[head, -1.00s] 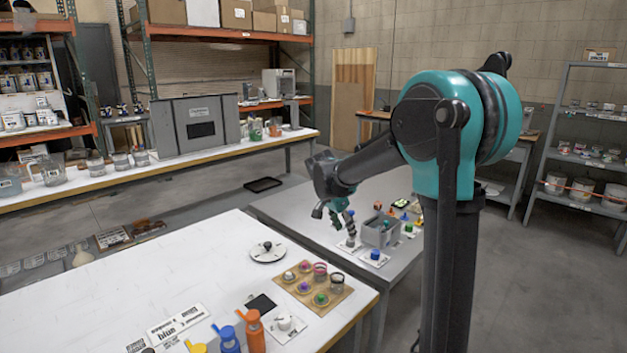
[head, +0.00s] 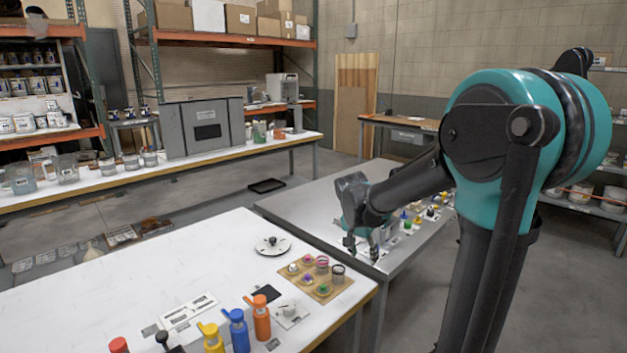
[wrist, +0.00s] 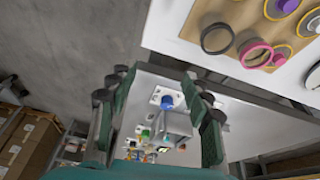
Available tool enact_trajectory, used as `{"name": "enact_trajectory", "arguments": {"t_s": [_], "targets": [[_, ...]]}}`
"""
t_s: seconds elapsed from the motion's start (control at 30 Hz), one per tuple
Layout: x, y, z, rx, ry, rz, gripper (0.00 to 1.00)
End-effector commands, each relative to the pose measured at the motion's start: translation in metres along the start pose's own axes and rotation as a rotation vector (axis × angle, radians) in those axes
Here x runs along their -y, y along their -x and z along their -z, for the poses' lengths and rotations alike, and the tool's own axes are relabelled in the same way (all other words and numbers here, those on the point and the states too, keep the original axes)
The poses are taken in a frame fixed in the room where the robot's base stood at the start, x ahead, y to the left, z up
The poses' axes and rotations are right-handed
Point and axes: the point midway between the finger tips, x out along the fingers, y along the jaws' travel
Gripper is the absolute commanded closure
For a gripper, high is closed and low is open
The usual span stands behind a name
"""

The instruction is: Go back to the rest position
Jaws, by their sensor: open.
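My gripper (head: 364,250) hangs from my bent arm over the near-left part of the grey table (head: 325,195) in the head view. In the wrist view, its two green and black fingers (wrist: 158,82) stand wide apart with nothing held between them. Through the gap, lower down, I see a grey bin (wrist: 176,124) and a blue-topped item (wrist: 167,102) on a white card. In the head view my gripper and forearm hide most of that bin area.
Shelving stands at the back; open floor separates the benches.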

Motion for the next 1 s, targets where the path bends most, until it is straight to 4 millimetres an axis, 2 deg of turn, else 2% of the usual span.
{"name": "enact_trajectory", "arguments": {"t_s": [0.17, 0.3, 0.5, 0.6, 0.7, 1.0], "targets": [[-0.049, -0.011, -0.034, 0.017, 0.149, 0.058, 0.51], [-0.096, -0.025, -0.077, 0.016, 0.319, 0.129, 0.51], [-0.142, -0.043, -0.132, -0.018, 0.522, 0.211, 0.51], [-0.153, -0.049, -0.148, -0.034, 0.583, 0.235, 0.51], [-0.159, -0.052, -0.157, -0.044, 0.616, 0.245, 0.51], [-0.16, -0.052, -0.159, -0.047, 0.627, 0.248, 0.51]]}}
